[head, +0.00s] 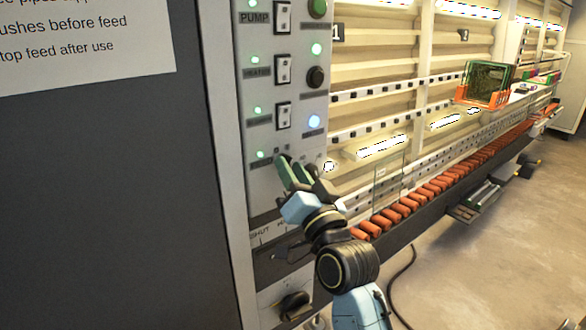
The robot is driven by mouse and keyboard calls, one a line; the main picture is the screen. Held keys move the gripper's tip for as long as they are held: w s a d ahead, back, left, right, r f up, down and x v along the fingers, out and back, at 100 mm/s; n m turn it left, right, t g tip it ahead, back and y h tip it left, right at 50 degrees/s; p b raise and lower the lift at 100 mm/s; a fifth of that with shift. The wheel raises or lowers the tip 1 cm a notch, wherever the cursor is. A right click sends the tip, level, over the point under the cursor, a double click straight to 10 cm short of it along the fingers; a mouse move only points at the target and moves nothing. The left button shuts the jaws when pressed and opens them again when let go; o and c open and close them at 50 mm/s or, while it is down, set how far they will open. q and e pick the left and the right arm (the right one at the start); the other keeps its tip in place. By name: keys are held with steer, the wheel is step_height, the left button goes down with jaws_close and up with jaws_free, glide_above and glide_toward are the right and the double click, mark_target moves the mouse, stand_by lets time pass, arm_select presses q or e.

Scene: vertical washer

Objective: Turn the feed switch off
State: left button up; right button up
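A grey control panel (262,200) carries a column of white rocker switches, each with a label and a lit green lamp to its left. The top label reads PUMP (255,18); the lower labels are too small to read surely. My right gripper (288,168) is at the fourth row, beside a lit green lamp (260,154). Its green-tipped fingers cover the place where that row's switch would be, so the switch and its position are hidden. I cannot tell whether the fingers touch the panel or how far apart they are. My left gripper is not in view.
A round green button (317,8), a black knob (315,77) and a lit blue-white lamp (314,122) sit at the panel's right. A black rotary handle (291,305) is below. A conveyor with orange rollers (430,190) and an orange rack (484,96) lie to the right.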

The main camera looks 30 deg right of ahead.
jaws_close()
steer(key=shift+n, duration=0.3)
steer(key=shift+w+d+n+y+p, duration=0.15)
steer(key=shift+n+y+p, duration=0.2)
steer(key=shift+n+y, duration=1.75)
steer(key=shift+s+d+n+y+p, duration=0.1)
steer(key=shift+n+y+p, duration=0.45)
steer(key=shift+n, duration=2.8)
steer(key=shift+w+d+n+y+p, duration=0.15)
steer(key=shift+n+y, duration=1.5)
steer(key=shift+n, duration=1.1)
steer(key=shift+s+n+g, duration=0.1)
steer(key=shift+n+g, duration=0.3)
